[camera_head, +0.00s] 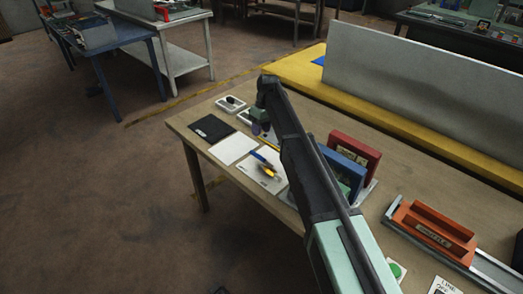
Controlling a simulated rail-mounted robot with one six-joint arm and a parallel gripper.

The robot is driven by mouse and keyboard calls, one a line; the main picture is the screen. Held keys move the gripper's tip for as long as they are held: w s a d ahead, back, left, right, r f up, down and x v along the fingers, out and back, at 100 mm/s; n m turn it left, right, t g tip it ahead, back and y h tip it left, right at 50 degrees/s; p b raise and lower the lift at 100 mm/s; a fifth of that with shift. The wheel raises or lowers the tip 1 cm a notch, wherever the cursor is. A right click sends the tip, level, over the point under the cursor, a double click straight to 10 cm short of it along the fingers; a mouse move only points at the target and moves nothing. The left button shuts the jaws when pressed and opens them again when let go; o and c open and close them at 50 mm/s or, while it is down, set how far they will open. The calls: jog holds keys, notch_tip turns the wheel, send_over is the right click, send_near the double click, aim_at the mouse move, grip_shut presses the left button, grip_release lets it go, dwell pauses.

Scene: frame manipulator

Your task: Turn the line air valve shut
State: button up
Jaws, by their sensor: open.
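I cannot make out an air valve in this view. A white card (446,287) with partly readable lettering that seems to begin with "LINE" is cut off at the bottom edge, to the right of my arm. My gripper (261,129) is small and partly hidden behind my own wrist. It hangs over the far left part of the wooden table, near the small white trays, with its fingers apart and nothing seen between them. My dark and mint arm reaches up from the bottom and hides part of the table.
The wooden table (188,124) carries a black pad (212,128), white sheets (233,148) and a yellow-and-blue tool (267,170). An orange shuttle (432,231) sits on a grey rail. A grey panel (420,90) stands behind.

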aim_at(257, 154)
jog(key=f+b, duration=0.3)
jog(key=s+a+f+b, duration=0.1)
jog(key=f+b, duration=0.3)
jog(key=s+f+b, duration=0.1)
jog(key=f+b, duration=0.2)
jog(key=shift+a+f+b, duration=0.15)
jog(key=shift+f+b, duration=0.2)
jog(key=shift+b, duration=0.05)
jog(key=shift+r, duration=0.1)
grip_shut()
